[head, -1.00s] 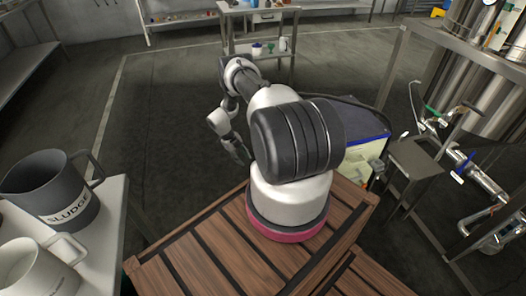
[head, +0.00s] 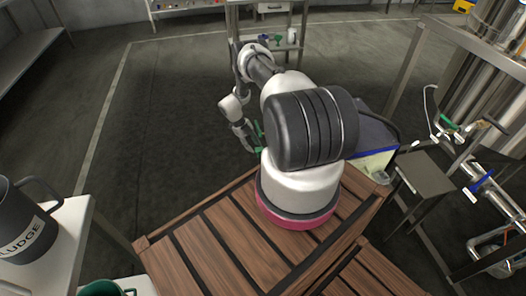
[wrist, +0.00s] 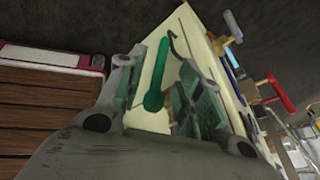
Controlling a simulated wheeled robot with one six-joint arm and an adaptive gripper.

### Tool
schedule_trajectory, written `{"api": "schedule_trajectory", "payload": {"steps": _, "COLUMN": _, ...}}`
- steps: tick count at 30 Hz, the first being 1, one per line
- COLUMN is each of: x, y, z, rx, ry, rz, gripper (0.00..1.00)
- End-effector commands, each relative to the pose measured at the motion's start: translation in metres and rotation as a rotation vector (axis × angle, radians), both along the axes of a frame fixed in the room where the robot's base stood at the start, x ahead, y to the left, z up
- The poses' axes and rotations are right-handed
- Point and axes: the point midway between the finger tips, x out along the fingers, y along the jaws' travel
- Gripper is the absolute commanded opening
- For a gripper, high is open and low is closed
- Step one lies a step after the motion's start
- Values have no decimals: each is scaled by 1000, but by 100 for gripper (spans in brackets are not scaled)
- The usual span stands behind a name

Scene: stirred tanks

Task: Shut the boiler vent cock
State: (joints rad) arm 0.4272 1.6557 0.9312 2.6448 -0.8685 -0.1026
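My gripper (wrist: 160,92) is open in the wrist view, with its green-padded fingers apart. A long green lever (wrist: 154,88) with a rounded end shows between the fingers, in front of a cream panel (wrist: 196,22). I see no label, so I cannot tell for sure that it is the boiler vent cock, nor whether the fingers touch it. In the head view my gripper (head: 249,136) hangs low beyond the wooden deck, left of a cream box (head: 372,162) with a blue edge. My arm hides part of this box.
In the head view, pipework with a green handle (head: 449,124) and a blue handle (head: 481,181) stands right. A dark mug (head: 22,225) stands at left. The floor left of my arm is clear.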

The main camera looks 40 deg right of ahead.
Motion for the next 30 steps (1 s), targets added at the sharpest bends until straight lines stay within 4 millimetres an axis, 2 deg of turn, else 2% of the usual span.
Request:
{"api": "schedule_trajectory", "payload": {"steps": 5, "x": -6, "y": -3, "z": -13, "rx": 1, "ry": 1, "rz": -1, "gripper": 35}}
{"api": "schedule_trajectory", "payload": {"steps": 15, "x": -25, "y": -16, "z": -62, "rx": 0, "ry": 1, "rz": -1, "gripper": 35}}
{"api": "schedule_trajectory", "payload": {"steps": 19, "x": -28, "y": -18, "z": -69, "rx": 1, "ry": 1, "rz": -1, "gripper": 35}}
{"api": "schedule_trajectory", "payload": {"steps": 27, "x": -28, "y": -18, "z": -70, "rx": 0, "ry": 0, "rz": 0, "gripper": 35}}
{"api": "schedule_trajectory", "payload": {"steps": 30, "x": -28, "y": -18, "z": -70, "rx": 0, "ry": 0, "rz": 0, "gripper": 17}}
